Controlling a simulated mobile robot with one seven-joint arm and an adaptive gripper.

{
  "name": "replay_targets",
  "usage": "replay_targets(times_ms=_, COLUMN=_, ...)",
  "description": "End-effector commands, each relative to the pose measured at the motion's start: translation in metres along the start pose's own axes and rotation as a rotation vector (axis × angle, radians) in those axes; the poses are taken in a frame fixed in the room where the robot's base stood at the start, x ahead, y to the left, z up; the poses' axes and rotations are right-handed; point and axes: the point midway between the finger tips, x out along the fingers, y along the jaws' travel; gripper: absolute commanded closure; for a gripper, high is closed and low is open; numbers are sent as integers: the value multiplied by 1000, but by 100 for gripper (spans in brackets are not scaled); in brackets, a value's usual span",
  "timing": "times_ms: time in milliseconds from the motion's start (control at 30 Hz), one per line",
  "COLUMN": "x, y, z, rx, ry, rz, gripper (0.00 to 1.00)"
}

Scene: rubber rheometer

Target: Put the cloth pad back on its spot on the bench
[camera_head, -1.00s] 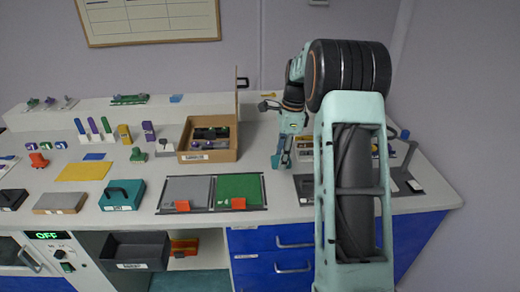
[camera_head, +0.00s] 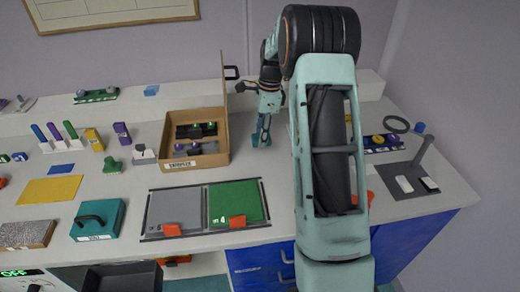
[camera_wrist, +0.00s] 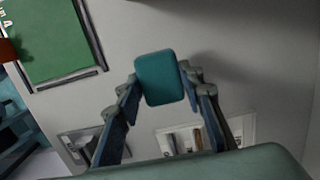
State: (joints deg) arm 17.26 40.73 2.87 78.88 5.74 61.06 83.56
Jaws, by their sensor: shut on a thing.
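The teal cloth pad (camera_wrist: 160,78) is a small rounded block held between the fingertips of my gripper (camera_wrist: 160,90) in the wrist view. Its front face shows whole; the finger pads press its sides. In the head view my gripper (camera_head: 262,132) points down over the bench, just right of the cardboard box. The pad is small and hard to make out there. Pale bench top (camera_wrist: 230,40) lies below the pad in the wrist view. I cannot tell for sure which mark on the bench is the pad's spot.
An open cardboard box (camera_head: 195,163) stands left of my gripper. A framed grey and green mat (camera_head: 236,202) with orange tabs lies in front. A yellow sheet (camera_head: 50,190) and teal handled block (camera_head: 97,220) lie left. A stand (camera_head: 410,175) is right. Bench near the gripper is clear.

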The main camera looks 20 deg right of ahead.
Motion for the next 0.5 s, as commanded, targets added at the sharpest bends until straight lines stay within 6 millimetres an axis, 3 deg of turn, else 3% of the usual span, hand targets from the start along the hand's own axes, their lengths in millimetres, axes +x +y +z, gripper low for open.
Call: replay_targets(times_ms=500, x=60, y=0, z=-7, rx=0, ry=-1, rz=0, gripper=87)
